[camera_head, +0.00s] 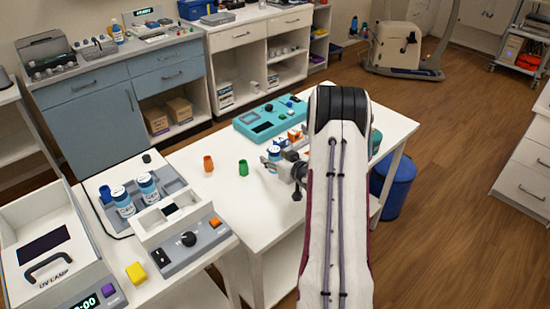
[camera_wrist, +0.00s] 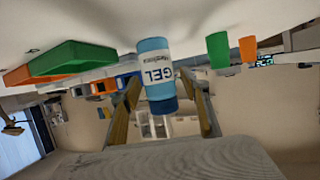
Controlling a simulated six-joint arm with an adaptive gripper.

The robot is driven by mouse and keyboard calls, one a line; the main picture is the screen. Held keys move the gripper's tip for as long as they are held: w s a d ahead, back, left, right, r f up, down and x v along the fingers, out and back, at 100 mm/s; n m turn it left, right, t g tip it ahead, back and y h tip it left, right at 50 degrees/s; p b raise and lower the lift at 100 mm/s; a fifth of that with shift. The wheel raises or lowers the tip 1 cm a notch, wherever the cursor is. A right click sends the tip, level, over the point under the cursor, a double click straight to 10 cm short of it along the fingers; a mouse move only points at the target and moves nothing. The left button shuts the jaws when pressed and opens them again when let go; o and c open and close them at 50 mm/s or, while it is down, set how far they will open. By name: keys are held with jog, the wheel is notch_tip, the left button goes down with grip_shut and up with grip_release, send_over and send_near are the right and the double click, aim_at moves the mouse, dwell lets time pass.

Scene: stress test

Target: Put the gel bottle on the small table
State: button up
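The gel bottle (camera_wrist: 156,72), blue with a white GEL label, is between my gripper's two fingers in the wrist view, where the tabletop shows at the top. It also shows in the head view (camera_head: 272,159), partly hidden by the gripper. My gripper (camera_wrist: 160,76) has its fingertips close to either side of the bottle. I cannot tell whether they press on it or whether the bottle is off the surface. The white table (camera_head: 222,204) lies under my gripper. Two more gel bottles (camera_head: 123,203) (camera_head: 148,188) stand in a grey rack on the left worktop.
An orange cup (camera_head: 208,163) and a green cup (camera_head: 243,167) stand left of the bottle. A teal device (camera_head: 256,122) and small boxes (camera_head: 295,137) lie behind it. The white table's front left is clear. A blue bin (camera_head: 397,188) stands at right.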

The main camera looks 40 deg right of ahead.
jog(key=shift+r, duration=0.2)
jog(key=v, duration=1.2)
jog(key=shift+f, duration=0.1)
dwell(0.7)
jog(key=s+a+r+n+g+h, duration=0.15)
jog(key=a+r+g, duration=0.25)
jog(key=a+r, duration=1.3)
jog(key=s+a+r+g+y, duration=0.1)
jog(key=s+a+y, duration=0.1)
jog(key=s+a, duration=0.9)
jog(key=s+a+r+n+g+y, duration=0.1)
jog(key=s+a+r+g+y, duration=0.1)
jog(key=s+a, duration=0.9)
